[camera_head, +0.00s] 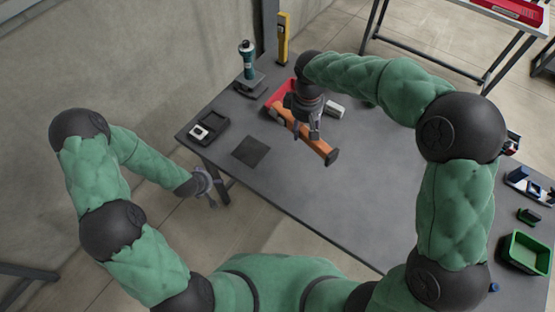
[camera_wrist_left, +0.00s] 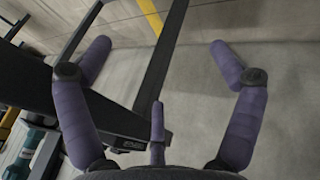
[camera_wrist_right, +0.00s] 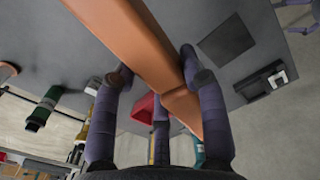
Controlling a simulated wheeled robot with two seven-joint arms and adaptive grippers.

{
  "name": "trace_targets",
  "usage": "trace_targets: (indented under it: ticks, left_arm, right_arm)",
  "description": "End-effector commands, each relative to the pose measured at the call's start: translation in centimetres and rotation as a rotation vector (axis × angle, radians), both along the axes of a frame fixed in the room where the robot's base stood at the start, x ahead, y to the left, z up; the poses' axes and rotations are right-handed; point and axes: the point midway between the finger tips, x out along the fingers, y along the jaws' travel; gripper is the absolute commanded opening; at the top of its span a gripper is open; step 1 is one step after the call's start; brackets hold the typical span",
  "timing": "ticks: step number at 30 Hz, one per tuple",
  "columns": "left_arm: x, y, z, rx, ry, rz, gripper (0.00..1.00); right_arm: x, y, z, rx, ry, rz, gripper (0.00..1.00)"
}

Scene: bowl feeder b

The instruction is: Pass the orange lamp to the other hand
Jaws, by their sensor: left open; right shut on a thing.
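The orange lamp (camera_head: 310,140) is a long orange bar with a dark end, seen above the grey table in the head view. My right gripper (camera_head: 308,132) is shut on it near its middle. In the right wrist view the orange lamp (camera_wrist_right: 130,40) runs between the purple fingers of my right gripper (camera_wrist_right: 155,80). My left gripper (camera_head: 208,190) is off the table's left front edge, apart from the lamp. In the left wrist view my left gripper (camera_wrist_left: 158,70) has its fingers spread wide with nothing between them.
A red bin (camera_head: 279,95) lies behind the lamp, with a white object (camera_head: 334,109) beside it. A dark square mat (camera_head: 251,151) and a black tray (camera_head: 211,128) are at the left. A green drill-like tool (camera_head: 248,62) stands at the back. The table's front middle is clear.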

Motion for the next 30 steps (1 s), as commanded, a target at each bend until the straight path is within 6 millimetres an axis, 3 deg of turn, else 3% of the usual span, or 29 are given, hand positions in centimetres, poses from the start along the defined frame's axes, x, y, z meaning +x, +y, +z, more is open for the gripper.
trace_targets:
  ticks: [1,6,12,14,17,23,30]
  left_arm:
    - [0.7,2.1,0.5,0.007,-0.027,0.073,0.92]
    - [2.2,7.4,2.0,0.014,-0.106,0.266,0.92]
    - [3.5,11.9,4.2,0.020,-0.212,0.436,0.92]
    - [3.9,12.5,5.2,0.020,-0.254,0.472,0.92]
    - [4.9,11.2,6.8,0.010,-0.324,0.479,0.92]
    - [6.2,6.0,9.4,-0.020,-0.428,0.405,0.92]
    - [6.4,-3.7,13.8,-0.106,-0.579,0.250,0.92]
  right_arm:
    - [0.0,0.0,0.1,0.000,-0.001,-0.001,0.00]
    - [0.0,0.0,0.1,0.001,-0.001,-0.001,0.00]
    - [0.0,0.0,0.1,0.001,-0.001,-0.001,0.00]
    - [0.0,0.0,0.1,0.000,-0.001,-0.001,0.00]
    - [0.0,0.0,0.1,0.001,-0.001,-0.001,0.00]
    - [0.0,0.0,0.1,0.001,-0.001,-0.001,0.00]
    - [0.0,0.0,0.1,0.001,-0.001,-0.001,0.00]
